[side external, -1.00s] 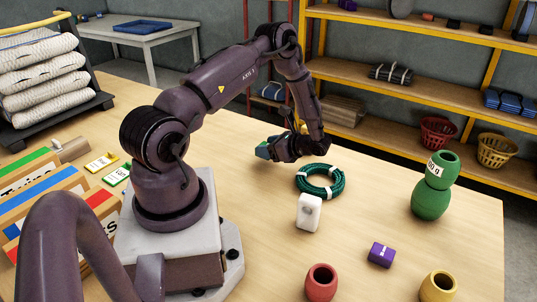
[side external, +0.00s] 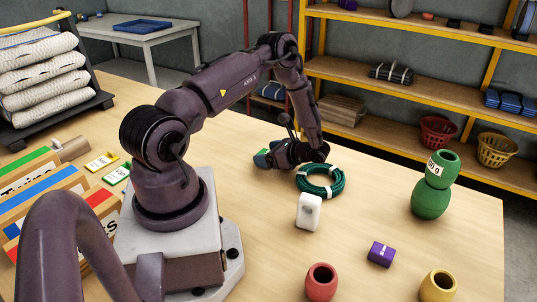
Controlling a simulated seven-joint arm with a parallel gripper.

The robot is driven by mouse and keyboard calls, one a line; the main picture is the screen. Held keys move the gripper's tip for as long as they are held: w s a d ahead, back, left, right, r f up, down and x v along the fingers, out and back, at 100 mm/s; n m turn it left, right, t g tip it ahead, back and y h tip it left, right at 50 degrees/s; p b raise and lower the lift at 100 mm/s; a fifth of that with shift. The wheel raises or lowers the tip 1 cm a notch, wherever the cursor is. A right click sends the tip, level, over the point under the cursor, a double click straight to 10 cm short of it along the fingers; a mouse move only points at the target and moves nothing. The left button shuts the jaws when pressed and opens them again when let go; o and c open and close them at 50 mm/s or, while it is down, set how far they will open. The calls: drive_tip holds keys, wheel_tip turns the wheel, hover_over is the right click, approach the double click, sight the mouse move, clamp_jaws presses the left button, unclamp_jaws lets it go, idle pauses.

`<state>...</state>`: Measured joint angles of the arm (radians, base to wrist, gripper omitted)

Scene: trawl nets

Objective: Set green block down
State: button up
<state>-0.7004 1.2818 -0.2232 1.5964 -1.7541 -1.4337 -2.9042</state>
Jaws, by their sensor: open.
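The green block (side external: 263,152) is a small green patch on the wooden table, mostly hidden behind my gripper (side external: 262,160). My gripper is low at the table's far side, just left of the green rope coil, and it is open. Its fingers are small and partly hidden, so I cannot tell whether they still touch the block.
A green rope coil (side external: 320,181) lies right beside my gripper, with a white block (side external: 308,212) in front of it. Green weights (side external: 431,200), a purple block (side external: 381,254), a red pot (side external: 321,282) and a yellow pot (side external: 438,287) stand farther right. Labelled boxes (side external: 50,205) stand at left.

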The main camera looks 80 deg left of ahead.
drive_tip(key=v, duration=1.1)
drive_tip(key=shift+w+r, duration=0.15)
drive_tip(key=shift+w+d+r, duration=0.2)
drive_tip(key=shift+w+r, duration=0.05)
drive_tip(key=w+d+r+m+t+y, duration=0.2)
drive_tip(key=w+r+m+t, duration=1.3)
drive_tip(key=r+m, duration=0.15)
drive_tip(key=w+d+r+m+t+h, duration=0.1)
drive_tip(key=d+r+m+t+h, duration=0.6)
drive_tip(key=d+r+m, duration=0.75)
drive_tip(key=s+d+r+m+g+h, duration=0.1)
drive_tip(key=s+d+m+h, duration=0.3)
drive_tip(key=m, duration=0.5)
drive_tip(key=s+d+r+m+g+h, duration=0.1)
drive_tip(key=s+d+m+h, duration=0.15)
drive_tip(key=s+m, duration=0.55)
drive_tip(key=s+f+m+g+y, duration=0.1)
drive_tip(key=s+f+m+g, duration=0.1)
drive_tip(key=s+m, duration=0.5)
drive_tip(key=s+f+m+g+y, duration=0.1)
drive_tip(key=s+m+g, duration=0.1)
drive_tip(key=s+m, duration=0.6)
drive_tip(key=shift+s+d+f+g, duration=0.3)
drive_tip(key=shift+s+f+g, duration=0.1)
drive_tip(key=shift+s, duration=0.3)
